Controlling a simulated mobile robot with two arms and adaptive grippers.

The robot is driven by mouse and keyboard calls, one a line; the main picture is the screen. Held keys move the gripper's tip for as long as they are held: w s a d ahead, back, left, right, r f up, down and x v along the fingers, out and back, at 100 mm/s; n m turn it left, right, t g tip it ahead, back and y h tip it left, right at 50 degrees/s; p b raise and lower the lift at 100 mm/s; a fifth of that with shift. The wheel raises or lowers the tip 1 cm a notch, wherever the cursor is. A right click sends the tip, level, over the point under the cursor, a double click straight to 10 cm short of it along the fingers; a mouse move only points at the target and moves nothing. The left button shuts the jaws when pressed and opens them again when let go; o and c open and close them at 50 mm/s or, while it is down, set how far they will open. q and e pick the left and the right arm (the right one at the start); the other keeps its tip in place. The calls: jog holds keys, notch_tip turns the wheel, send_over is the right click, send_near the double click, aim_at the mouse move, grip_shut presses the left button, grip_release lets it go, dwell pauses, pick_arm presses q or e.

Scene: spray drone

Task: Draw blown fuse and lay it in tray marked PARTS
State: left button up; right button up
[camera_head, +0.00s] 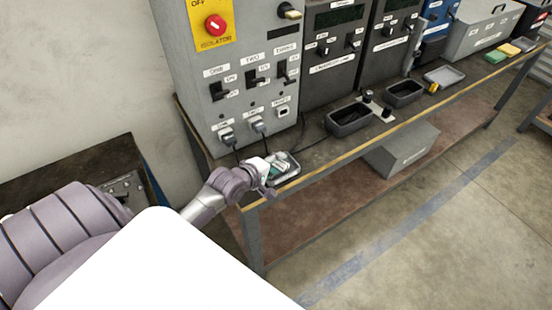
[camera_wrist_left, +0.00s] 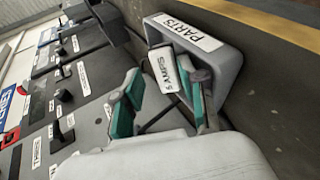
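A small pale fuse marked 5 AMPS (camera_wrist_left: 163,73) sits between the teal-padded fingertips of my left gripper (camera_wrist_left: 158,88), which looks shut on it. In the left wrist view the fuse overlaps the near rim of the grey tray marked PARTS (camera_wrist_left: 228,72); whether it touches the tray is hard to tell. In the head view my left gripper (camera_head: 272,168) is over the same tray (camera_head: 293,173), at the bench's near left end. My right gripper is not in view.
The grey panel (camera_head: 240,118) with switches and plugged cables stands behind the tray. Dark trays (camera_head: 350,119) and (camera_head: 404,94) lie further right along the bench (camera_head: 322,150). A grey box (camera_head: 402,152) is on the shelf below. Clear floor lies in front.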

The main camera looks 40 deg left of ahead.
pick_arm(q)
jog(key=shift+s+d+f, duration=0.1)
jog(key=shift+s+f, duration=0.25)
jog(key=shift+f, duration=0.3)
jog(key=shift+s, duration=0.15)
jog(key=shift+s+r, duration=0.2)
jog(key=shift+s, duration=0.05)
jog(key=v, duration=1)
jog(key=shift+w+r, duration=0.2)
jog(key=shift+r, duration=0.2)
jog(key=shift+s+r, duration=0.45)
